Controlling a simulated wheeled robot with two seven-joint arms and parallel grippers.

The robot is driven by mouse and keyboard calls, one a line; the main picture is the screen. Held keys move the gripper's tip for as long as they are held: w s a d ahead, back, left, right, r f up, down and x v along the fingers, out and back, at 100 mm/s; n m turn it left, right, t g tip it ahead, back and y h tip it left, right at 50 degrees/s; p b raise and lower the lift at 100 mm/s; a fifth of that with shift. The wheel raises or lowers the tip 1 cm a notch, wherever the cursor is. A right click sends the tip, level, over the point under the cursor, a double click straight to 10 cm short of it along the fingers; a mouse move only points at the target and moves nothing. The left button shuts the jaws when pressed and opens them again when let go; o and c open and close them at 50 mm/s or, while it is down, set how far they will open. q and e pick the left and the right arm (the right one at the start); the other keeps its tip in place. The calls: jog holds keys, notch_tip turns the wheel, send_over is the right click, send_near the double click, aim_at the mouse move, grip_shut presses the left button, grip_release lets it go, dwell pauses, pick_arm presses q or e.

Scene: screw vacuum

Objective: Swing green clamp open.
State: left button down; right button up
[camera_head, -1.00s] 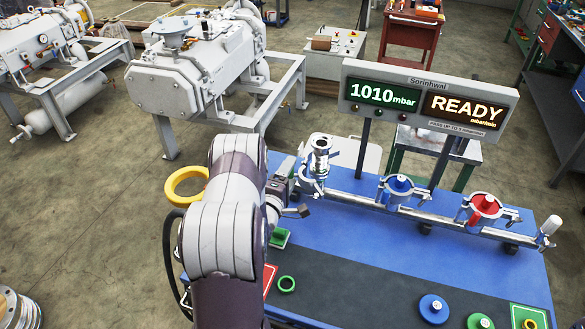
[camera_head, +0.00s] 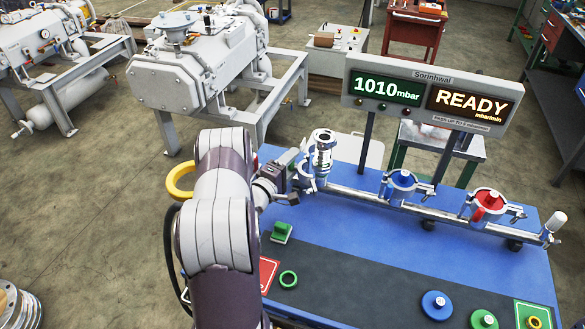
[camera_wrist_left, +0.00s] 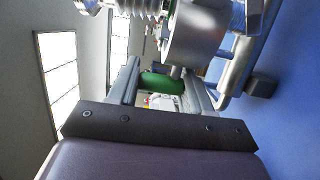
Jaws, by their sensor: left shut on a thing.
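The green clamp (camera_wrist_left: 163,83) shows in the left wrist view as a rounded green part between the two fingers of my left gripper (camera_wrist_left: 166,88), beside a grey metal pipe fitting (camera_wrist_left: 197,38). In the head view my left gripper (camera_head: 288,182) is at the leftmost port of the rail, beside the upright silver fitting (camera_head: 321,152). It is shut on the green clamp there. The clamp is mostly hidden in the head view, so I cannot tell how far it is open. My right gripper is not in view.
The blue bench (camera_head: 350,238) carries a metal rail with a blue clamp (camera_head: 402,184) and a red clamp (camera_head: 488,205). The display (camera_head: 430,97) stands behind, reading 1010 mbar and READY.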

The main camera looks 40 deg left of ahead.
pick_arm(q)
jog(key=shift+a+m+h, duration=0.1)
jog(key=shift+m+h, duration=0.2)
jog(key=shift+h, duration=0.2)
jog(key=c, duration=0.5)
grip_release()
jog(key=shift+c, duration=0.2)
